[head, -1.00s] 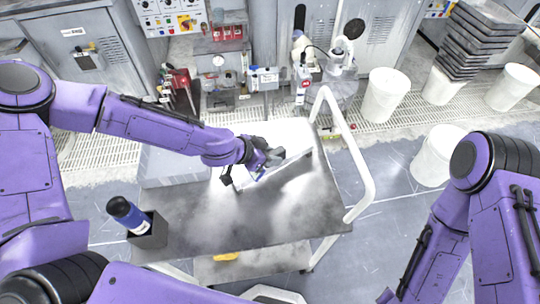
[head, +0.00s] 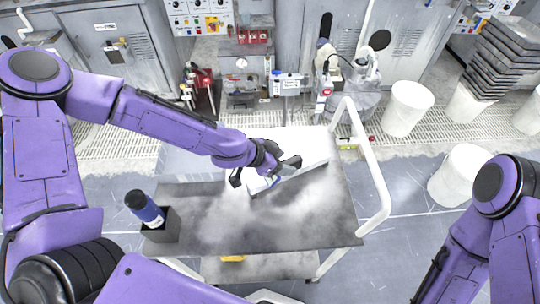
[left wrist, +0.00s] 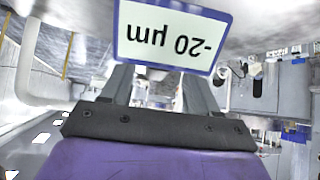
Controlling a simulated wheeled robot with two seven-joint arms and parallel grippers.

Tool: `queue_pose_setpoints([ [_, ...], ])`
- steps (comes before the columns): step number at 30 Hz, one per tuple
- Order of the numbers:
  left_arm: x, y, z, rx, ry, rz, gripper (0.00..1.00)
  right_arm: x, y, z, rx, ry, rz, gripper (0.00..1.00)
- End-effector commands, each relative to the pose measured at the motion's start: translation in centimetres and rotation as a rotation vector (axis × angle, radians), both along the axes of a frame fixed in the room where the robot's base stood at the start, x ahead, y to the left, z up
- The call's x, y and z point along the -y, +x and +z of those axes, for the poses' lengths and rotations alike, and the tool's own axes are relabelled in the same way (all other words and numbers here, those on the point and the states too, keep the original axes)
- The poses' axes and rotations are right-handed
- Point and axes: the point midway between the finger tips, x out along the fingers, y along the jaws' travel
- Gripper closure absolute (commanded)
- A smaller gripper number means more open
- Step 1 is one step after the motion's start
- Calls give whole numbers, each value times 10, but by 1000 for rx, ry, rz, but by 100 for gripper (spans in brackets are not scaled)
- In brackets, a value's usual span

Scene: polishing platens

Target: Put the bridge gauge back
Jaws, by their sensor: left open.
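My left gripper (head: 278,178) is over the far part of the cart's grey top. In the left wrist view its two fingers (left wrist: 160,88) stand apart, open. A white plate with a blue rim, reading "-20 µm" upside down (left wrist: 172,35), is right at the fingertips; I take it as the bridge gauge's display. In the head view a bit of blue (head: 272,181) and a pale bar (head: 303,174) show by the gripper, probably the gauge (head: 258,187), partly hidden by the fingers and by glare. I cannot tell whether the fingers touch it. My right gripper is out of view.
The cart (head: 310,225) has a white handle (head: 378,185) on its right. A blue bottle (head: 144,208) stands in a dark holder (head: 160,232) at its left. A yellow item (head: 232,258) lies on the lower shelf. White buckets (head: 408,108) stand behind right.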

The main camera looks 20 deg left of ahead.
Motion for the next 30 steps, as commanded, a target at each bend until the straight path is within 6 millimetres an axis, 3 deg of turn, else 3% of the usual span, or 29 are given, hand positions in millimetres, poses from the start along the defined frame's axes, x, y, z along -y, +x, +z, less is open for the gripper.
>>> queue_pose_setpoints([
  [6,-26,-25,42,5,-1,1,40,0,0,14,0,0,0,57],
  [12,-43,-42,64,3,0,1,40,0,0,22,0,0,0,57],
  [30,-49,-49,69,-1,-1,1,40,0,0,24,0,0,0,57],
])
